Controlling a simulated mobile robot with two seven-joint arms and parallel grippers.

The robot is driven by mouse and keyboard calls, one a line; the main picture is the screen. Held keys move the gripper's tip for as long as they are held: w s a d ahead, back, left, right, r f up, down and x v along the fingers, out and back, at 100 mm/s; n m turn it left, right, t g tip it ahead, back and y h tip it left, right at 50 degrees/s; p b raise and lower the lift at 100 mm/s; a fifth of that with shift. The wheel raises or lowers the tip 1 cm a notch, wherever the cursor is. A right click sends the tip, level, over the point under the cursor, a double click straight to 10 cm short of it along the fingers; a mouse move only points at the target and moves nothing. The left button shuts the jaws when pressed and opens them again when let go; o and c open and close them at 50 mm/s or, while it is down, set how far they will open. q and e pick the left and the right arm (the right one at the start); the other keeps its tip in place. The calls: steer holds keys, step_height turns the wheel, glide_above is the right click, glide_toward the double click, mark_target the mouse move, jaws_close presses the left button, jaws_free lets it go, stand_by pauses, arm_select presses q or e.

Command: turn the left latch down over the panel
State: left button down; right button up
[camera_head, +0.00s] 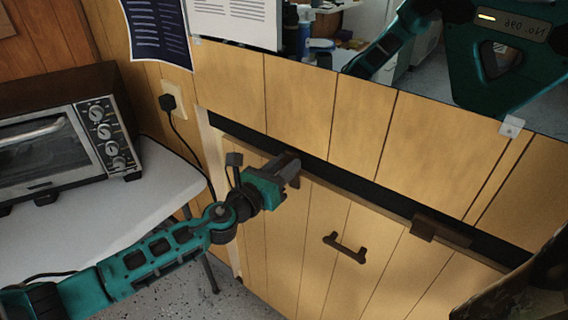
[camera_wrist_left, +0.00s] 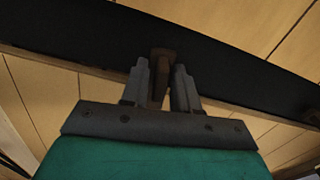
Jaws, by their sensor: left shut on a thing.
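The wooden panel (camera_head: 318,235) stands below a long black gap and has a dark handle (camera_head: 345,247) in its middle. My left gripper (camera_head: 293,167) is at the panel's upper left edge. In the left wrist view its fingers (camera_wrist_left: 161,88) are shut on the left latch (camera_wrist_left: 160,68), a small brown block standing between them across the panel's top edge. The fingers hide much of the latch, so its exact angle is hard to tell. The right latch (camera_head: 440,232) is a brown block lying along the top edge farther right. My right gripper is not in view.
A toaster oven (camera_head: 62,140) stands on a white table (camera_head: 160,185) at the left, near my left arm. A cord hangs from a wall socket (camera_head: 173,101). A mirror (camera_head: 420,75) above the wood shows my reflection. The floor in front of the panel is partly visible.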

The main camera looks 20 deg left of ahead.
arm_select(q)
steer(key=shift+m, duration=0.7)
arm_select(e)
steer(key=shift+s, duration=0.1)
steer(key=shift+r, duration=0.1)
arm_select(q)
steer(key=c, duration=1.2)
jaws_free()
steer(key=shift+b+v, duration=0.65)
steer(key=shift+v, duration=5.85)
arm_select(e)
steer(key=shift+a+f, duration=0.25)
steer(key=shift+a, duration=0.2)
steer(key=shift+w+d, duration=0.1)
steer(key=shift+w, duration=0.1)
